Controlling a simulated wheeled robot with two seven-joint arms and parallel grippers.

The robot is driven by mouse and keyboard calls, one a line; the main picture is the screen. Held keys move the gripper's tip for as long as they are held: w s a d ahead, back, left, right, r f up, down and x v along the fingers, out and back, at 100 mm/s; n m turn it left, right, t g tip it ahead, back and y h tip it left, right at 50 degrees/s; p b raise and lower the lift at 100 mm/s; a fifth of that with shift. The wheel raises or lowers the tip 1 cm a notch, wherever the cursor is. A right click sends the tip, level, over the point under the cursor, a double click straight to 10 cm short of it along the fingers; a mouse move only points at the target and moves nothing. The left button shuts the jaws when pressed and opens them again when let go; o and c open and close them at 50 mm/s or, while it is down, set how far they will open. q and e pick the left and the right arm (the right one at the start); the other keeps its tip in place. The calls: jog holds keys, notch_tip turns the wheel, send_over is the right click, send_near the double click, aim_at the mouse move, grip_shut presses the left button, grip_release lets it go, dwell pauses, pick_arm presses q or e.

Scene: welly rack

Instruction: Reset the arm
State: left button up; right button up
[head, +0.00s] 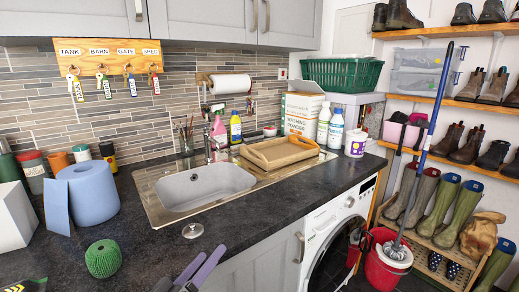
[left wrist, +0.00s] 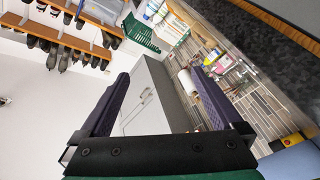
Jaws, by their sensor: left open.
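My left gripper (head: 209,254) shows at the bottom edge of the head view, in front of the sink and over the dark worktop's front part. Its two purple-grey fingers are apart with nothing between them. In the left wrist view the same gripper (left wrist: 160,84) has its fingers spread wide, with a tilted view of the wall cupboards and shelves between and beyond them. The fingers touch nothing that I can see. My right gripper is in neither view.
The dark worktop (head: 150,262) holds a sink (head: 205,186), a wooden tray (head: 256,165), a blue paper roll (head: 88,190) and green twine (head: 103,258). A washing machine (head: 325,228), red bucket (head: 385,268) and mop stand right, beside a welly rack (head: 440,250). Wall cupboards (head: 205,15) hang above.

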pick_arm(q)
jog(key=s+a+f+m+g+y, duration=0.2)
jog(key=s+f+m+g+y, duration=0.25)
jog(key=f, duration=0.85)
jog(key=s+a+f+g+y, duration=0.4)
jog(key=s+a+f+g, duration=0.5)
jog(key=s, duration=0.4)
jog(key=s+f+g, duration=0.1)
jog(key=s+f, duration=0.2)
jog(key=f, duration=2.2)
jog(key=s+a+f+m+g, duration=0.1)
jog(key=s+a+f, duration=0.2)
jog(key=s+f, duration=0.9)
jog(key=s, duration=0.4)
jog(key=shift+f, duration=0.3)
jog(key=shift+s+g, duration=0.1)
jog(key=shift+g, duration=0.15)
